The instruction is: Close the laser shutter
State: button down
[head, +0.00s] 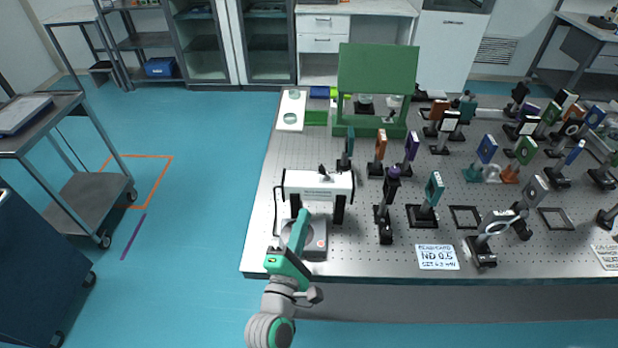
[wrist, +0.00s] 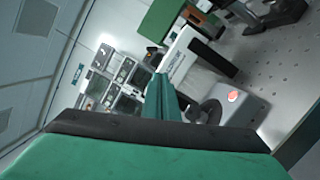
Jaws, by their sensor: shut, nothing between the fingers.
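A white laser box (head: 310,183) with dark writing stands on black legs at the table's left front, with a small black part (head: 323,170) on top; I cannot tell if this is the shutter. A grey box with a round dark top (head: 318,249) sits in front of it. In the wrist view the grey box (wrist: 246,108) shows a lit red-orange button (wrist: 232,97), and the white laser box (wrist: 190,62) is behind. My gripper (head: 301,217) is shut and empty, over the grey box's left part and partly hiding it. Its green fingers show in the wrist view (wrist: 163,92).
The perforated optical table (head: 350,262) carries several mounted optics, a near one being a black post mount (head: 384,222). A green panel (head: 377,70) stands at the back. A printed sign (head: 437,257) lies near the front edge.

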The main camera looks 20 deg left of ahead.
aim_at(312, 186)
jog(key=shift+w+a+r+n+h, duration=0.15)
jog(key=shift+w+a+r+n, duration=0.15)
jog(key=shift+r, duration=0.35)
jog(key=shift+w+a+r+n+h, duration=0.15)
jog(key=shift+w+a+r+n, duration=0.1)
jog(key=shift+r, duration=0.35)
jog(key=w, duration=0.6)
jog(key=w+r, duration=0.1)
jog(key=w, duration=0.2)
jog(key=shift+w+a, duration=0.15)
jog(key=shift+a, duration=0.2)
jog(key=shift+w+d, duration=0.2)
jog(key=shift+w, duration=0.2)
jog(key=shift+r+m, duration=0.2)
jog(key=shift+m, duration=0.15)
